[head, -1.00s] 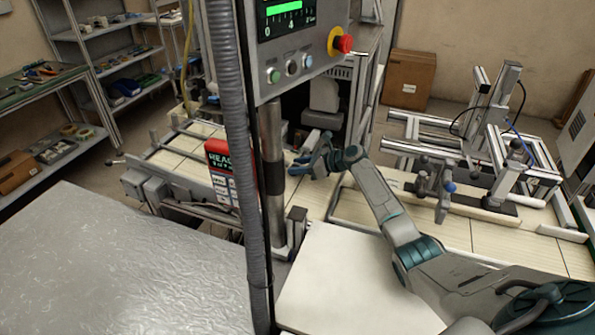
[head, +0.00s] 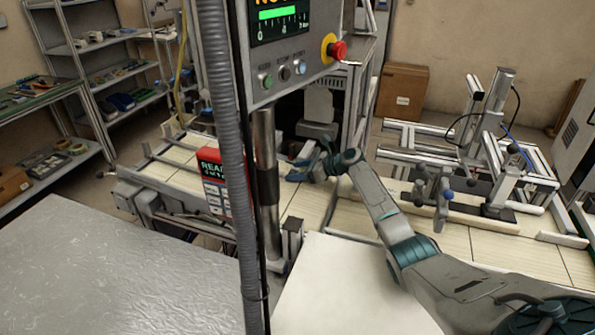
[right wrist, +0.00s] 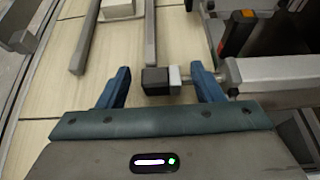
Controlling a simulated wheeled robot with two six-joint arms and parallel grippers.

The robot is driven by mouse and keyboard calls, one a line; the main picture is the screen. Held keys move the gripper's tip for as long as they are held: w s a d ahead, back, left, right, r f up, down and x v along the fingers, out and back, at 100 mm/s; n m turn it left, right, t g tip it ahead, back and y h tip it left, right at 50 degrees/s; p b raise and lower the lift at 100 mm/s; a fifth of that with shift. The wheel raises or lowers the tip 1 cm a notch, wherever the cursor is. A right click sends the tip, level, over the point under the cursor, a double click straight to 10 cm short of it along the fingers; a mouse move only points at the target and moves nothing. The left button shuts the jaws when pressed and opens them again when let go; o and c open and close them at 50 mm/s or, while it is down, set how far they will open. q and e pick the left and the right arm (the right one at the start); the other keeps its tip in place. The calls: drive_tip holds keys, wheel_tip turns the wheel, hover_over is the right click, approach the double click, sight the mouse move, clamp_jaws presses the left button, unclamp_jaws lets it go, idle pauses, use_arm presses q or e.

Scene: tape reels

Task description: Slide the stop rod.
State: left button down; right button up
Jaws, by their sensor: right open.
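In the right wrist view, a short rod with a black block (right wrist: 156,80) at its end and a pale collar (right wrist: 175,76) comes in from a metal bar on the right. It looks like the stop rod. My right gripper (right wrist: 160,82) is open, with one blue finger left of the black block and the other at the rod beside the collar. I cannot tell whether the fingers touch it. In the head view my right gripper (head: 308,165) is over the wooden-topped conveyor bed behind the post; the rod is not clear there. My left gripper is not in view.
A control panel (head: 290,50) with a red stop button stands on a post (head: 265,180) in front of the gripper. A red-and-white sign box (head: 213,180) is left of it. A metal frame (head: 490,140) stands on the bed at right. A pale board (head: 340,285) lies in front.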

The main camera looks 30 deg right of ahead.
drive_tip(key=p+v, duration=0.3)
drive_tip(key=v, duration=0.2)
drive_tip(key=p+v, duration=0.4)
drive_tip(key=shift+s+d+r, duration=0.15)
drive_tip(key=shift+s+r, duration=0.05)
drive_tip(key=shift+r, duration=0.15)
drive_tip(key=shift+s+d+r+p, duration=0.15)
drive_tip(key=shift+s+d+p, duration=0.25)
drive_tip(key=shift+s, duration=0.05)
